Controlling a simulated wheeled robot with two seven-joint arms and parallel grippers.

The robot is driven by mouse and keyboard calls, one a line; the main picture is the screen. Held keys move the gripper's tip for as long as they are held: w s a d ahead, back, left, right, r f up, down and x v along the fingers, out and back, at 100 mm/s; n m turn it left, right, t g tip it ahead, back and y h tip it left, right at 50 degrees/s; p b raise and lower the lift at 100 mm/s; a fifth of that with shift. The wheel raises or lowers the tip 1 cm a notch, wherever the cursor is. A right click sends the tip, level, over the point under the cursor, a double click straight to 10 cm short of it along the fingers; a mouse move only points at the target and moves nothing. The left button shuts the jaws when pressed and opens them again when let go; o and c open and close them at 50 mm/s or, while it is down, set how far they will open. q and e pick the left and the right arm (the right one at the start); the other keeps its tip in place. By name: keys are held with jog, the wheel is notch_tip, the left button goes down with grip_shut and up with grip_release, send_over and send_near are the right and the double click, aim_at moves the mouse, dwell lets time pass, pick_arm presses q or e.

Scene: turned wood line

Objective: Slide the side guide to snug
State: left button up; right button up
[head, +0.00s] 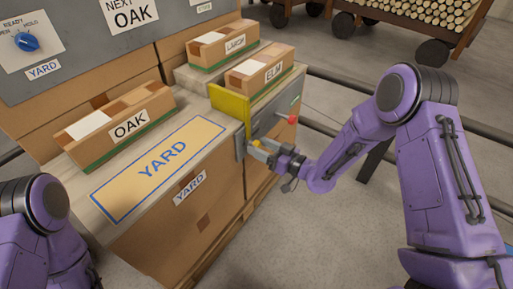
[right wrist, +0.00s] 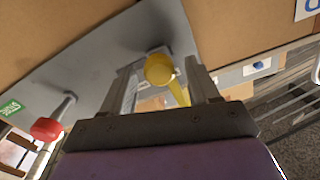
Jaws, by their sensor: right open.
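The yellow side guide (head: 230,108) stands upright at the right end of the worktop, beside the ELM box (head: 260,72). A yellow knob (right wrist: 159,68) shows between the two fingers of my right gripper (head: 262,150) in the right wrist view. The fingers are apart, one on each side of the knob; I cannot tell whether either touches it. My right gripper is at the grey metal plate on the bench's right side. A purple part of my left arm shows at lower left; its gripper is out of view.
A red knob (head: 292,119) sticks out farther along the plate; it also shows in the right wrist view (right wrist: 46,129). An OAK box (head: 126,124) stands behind the YARD label area (head: 165,155), which is clear. Dark rails run behind my right arm.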

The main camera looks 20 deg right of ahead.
aim_at(257, 130)
jog(key=shift+x, duration=1.05)
grip_shut()
jog(key=w+d, duration=0.1)
jog(key=d, duration=0.1)
jog(key=w+d, duration=0.2)
jog(key=shift+d, duration=0.1)
jog(key=shift+w+d, duration=0.1)
grip_release()
